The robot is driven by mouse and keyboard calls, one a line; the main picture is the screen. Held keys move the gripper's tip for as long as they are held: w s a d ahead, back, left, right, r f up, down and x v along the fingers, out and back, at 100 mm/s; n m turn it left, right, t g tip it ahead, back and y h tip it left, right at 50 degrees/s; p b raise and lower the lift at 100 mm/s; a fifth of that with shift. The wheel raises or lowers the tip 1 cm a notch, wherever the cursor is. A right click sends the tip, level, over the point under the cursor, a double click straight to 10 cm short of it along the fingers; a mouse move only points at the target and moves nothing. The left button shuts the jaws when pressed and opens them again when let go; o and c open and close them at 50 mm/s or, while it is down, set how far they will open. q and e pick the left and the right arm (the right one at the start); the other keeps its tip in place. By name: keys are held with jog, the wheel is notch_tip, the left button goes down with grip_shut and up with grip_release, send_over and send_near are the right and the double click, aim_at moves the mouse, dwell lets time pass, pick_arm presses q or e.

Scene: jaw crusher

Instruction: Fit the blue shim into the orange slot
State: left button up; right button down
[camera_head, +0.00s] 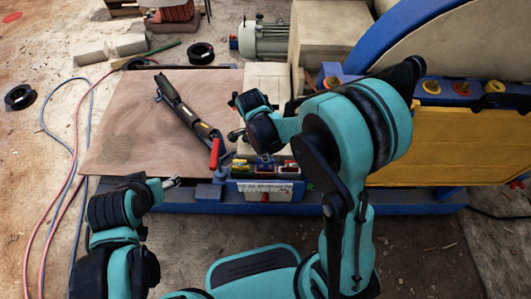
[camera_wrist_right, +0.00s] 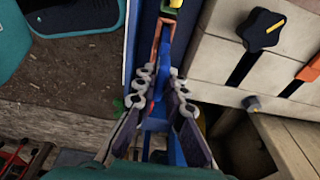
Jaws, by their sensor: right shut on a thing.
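The blue shim (camera_wrist_right: 160,85) shows as a narrow blue piece between the finger pads of my right gripper (camera_wrist_right: 161,73) in the wrist view. My right gripper is shut on it. The orange slot (camera_wrist_right: 156,38) shows as an orange edge just beyond the fingertips. I cannot tell whether the shim is inside it or only in line with it. In the head view, my right gripper (camera_head: 265,157) points down over the row of coloured slots, and its wrist hides part of that area. My left gripper (camera_head: 171,183) is small at the lower left, away from the slots; its jaw opening is unclear.
A yellow slot (camera_head: 240,165) and a red one (camera_head: 291,167) flank the work spot. A red-handled lever (camera_head: 214,153) stands to the left. A dark bar (camera_head: 187,113) lies on the brown board (camera_head: 120,125). The yellow-sided crusher (camera_head: 440,145) fills the right.

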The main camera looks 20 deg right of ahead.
jog(key=shift+f, duration=0.15)
jog(key=shift+f+b, duration=1.2)
jog(key=shift+f, duration=0.05)
jog(key=shift+f+b, duration=0.3)
jog(key=shift+f, duration=0.9)
jog(key=c, duration=1.5)
grip_release()
jog(key=r, duration=0.4)
jog(key=a+r, duration=0.1)
jog(key=r, duration=0.7)
jog(key=shift+w+a, duration=0.25)
jog(key=shift+a, duration=0.1)
